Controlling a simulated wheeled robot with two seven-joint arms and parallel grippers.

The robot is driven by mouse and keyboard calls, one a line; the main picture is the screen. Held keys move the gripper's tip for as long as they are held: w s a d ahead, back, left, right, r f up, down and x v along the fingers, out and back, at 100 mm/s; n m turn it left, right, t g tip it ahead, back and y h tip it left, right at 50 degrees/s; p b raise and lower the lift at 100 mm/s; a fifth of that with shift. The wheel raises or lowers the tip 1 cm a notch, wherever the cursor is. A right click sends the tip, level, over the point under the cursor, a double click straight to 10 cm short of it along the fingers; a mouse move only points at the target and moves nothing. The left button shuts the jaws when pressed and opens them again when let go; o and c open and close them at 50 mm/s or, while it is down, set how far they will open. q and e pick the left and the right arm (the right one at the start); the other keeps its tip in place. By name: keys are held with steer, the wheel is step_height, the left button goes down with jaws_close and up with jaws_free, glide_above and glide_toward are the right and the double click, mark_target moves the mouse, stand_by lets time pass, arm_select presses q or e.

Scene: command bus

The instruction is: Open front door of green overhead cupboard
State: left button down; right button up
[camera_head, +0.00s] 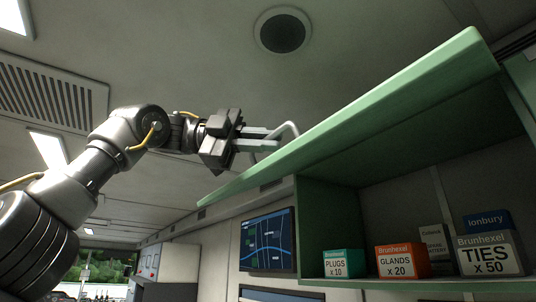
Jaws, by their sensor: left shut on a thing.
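The green overhead cupboard (312,221) is at the right in the head view. Its green front door (375,112) is swung up and stands open, sloping from the upper right down to the left. A pale handle (291,127) sticks out from the door's outer face. My left gripper (270,138) comes in from the left and is shut on this handle. The fingertips partly hide the handle's lower end. My right gripper does not show.
Inside the cupboard are a plugs box (341,264), a glands box (402,262), a grey box (434,241), a ties box (489,254) and a blue box (488,221). A wall screen (267,240) hangs below left. The ceiling with a round fitting (282,31) is above.

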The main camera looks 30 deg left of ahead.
arm_select(q)
steer(key=shift+s+a+r+y, duration=0.1)
steer(key=shift+s+r+y, duration=0.05)
steer(key=shift+r, duration=0.4)
steer(key=shift+s+a+r+y, duration=0.1)
steer(key=shift+r+y, duration=0.05)
steer(key=shift+r, duration=0.35)
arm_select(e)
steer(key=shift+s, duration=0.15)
